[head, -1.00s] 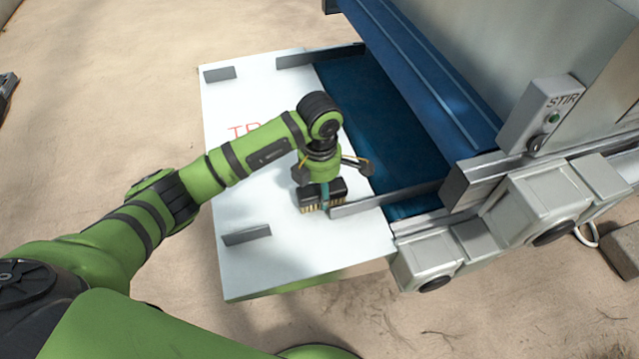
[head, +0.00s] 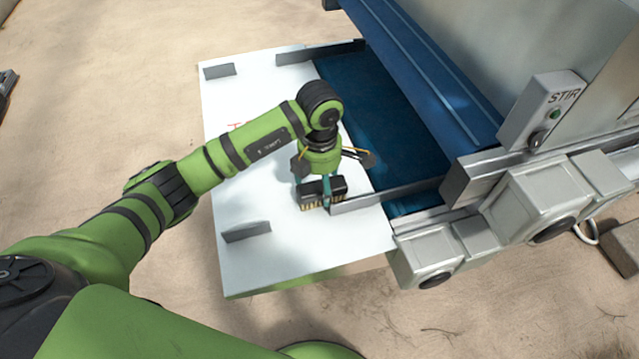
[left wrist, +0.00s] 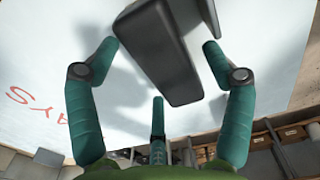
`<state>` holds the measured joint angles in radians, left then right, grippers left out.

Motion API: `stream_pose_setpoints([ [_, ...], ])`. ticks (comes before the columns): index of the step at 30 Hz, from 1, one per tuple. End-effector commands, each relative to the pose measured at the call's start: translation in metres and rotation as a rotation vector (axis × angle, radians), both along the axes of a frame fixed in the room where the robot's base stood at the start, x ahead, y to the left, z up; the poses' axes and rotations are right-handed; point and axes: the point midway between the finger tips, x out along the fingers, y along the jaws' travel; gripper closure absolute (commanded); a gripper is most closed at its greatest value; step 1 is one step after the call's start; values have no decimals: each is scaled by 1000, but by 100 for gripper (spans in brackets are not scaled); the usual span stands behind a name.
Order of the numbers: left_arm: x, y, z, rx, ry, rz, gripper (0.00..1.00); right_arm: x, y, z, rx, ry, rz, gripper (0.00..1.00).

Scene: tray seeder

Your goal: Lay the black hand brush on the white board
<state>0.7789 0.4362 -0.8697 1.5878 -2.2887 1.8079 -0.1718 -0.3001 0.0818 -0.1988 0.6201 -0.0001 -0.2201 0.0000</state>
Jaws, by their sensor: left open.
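The black hand brush (head: 338,187) stands bristles down on the white board (head: 275,255), near its right edge and beside the near grey rail. Its tan bristles show along the near side. My left gripper (head: 322,168) is over the brush with its fingers spread. In the left wrist view, the brush (left wrist: 165,55) shows as a dark block between two teal fingers, with gaps on both sides. A third finger (left wrist: 158,115) points at its end. My arm hides part of the board and its red lettering. My right gripper is not in view.
A grey rail (head: 385,195) runs from beside the brush toward the blue bed (head: 385,130) of the seeder. Small grey upright plates (head: 246,232) stand on the board. The STIR box (head: 545,108) is at the right.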

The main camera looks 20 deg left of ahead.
Motion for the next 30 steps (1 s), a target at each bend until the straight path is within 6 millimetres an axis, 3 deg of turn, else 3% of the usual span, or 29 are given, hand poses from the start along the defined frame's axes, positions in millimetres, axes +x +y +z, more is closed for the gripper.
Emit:
stream_pose_setpoints([
  [9,1,0,67,1,-7,-2,19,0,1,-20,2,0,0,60],
  [15,1,1,97,2,-3,0,19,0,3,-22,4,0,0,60],
  [30,0,0,105,1,1,-1,19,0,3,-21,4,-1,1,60],
])
